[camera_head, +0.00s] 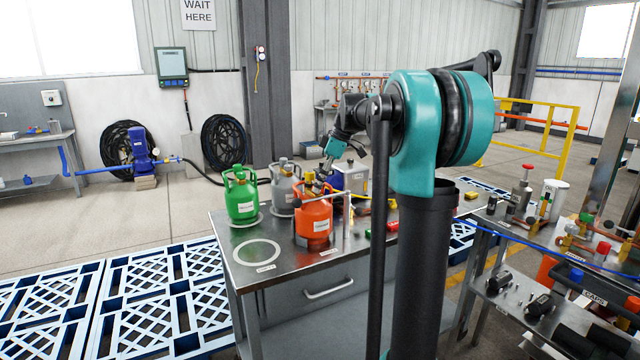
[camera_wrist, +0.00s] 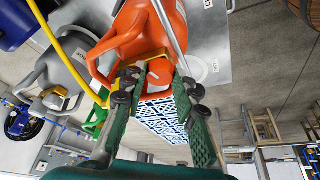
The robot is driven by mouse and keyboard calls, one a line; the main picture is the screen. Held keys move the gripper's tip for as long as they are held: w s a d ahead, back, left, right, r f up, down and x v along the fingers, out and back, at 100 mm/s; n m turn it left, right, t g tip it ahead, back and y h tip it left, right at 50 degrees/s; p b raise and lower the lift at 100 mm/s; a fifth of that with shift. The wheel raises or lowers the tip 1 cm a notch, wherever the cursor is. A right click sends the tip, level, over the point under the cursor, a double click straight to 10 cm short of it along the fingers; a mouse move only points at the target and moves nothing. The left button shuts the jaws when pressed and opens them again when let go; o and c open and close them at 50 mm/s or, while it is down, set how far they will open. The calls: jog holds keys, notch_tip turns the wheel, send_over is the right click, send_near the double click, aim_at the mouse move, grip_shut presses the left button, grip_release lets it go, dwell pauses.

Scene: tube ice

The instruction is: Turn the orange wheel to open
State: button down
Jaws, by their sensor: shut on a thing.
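The orange gas cylinder (camera_head: 314,222) stands upright on the metal table, and its body fills the upper middle of the wrist view (camera_wrist: 143,22). Its orange wheel (camera_wrist: 160,75) shows there beside a yellow valve part. My gripper (camera_wrist: 158,84) has its green fingers on either side of the wheel and is shut on it. In the head view my gripper (camera_head: 328,168) comes down at the cylinder's top from behind. The wheel is mostly hidden in that view.
A green cylinder (camera_head: 241,202) and a grey cylinder (camera_head: 283,193) stand left of the orange one. An empty white ring (camera_head: 257,263) marks the table's front left. A yellow hose (camera_wrist: 68,49) and a thin metal post (camera_head: 346,222) are close to the orange cylinder.

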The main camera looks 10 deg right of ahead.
dwell(0.4)
jog(key=c, duration=1.5)
grip_release()
jog(key=shift+o, duration=0.2)
jog(key=v, duration=1.2)
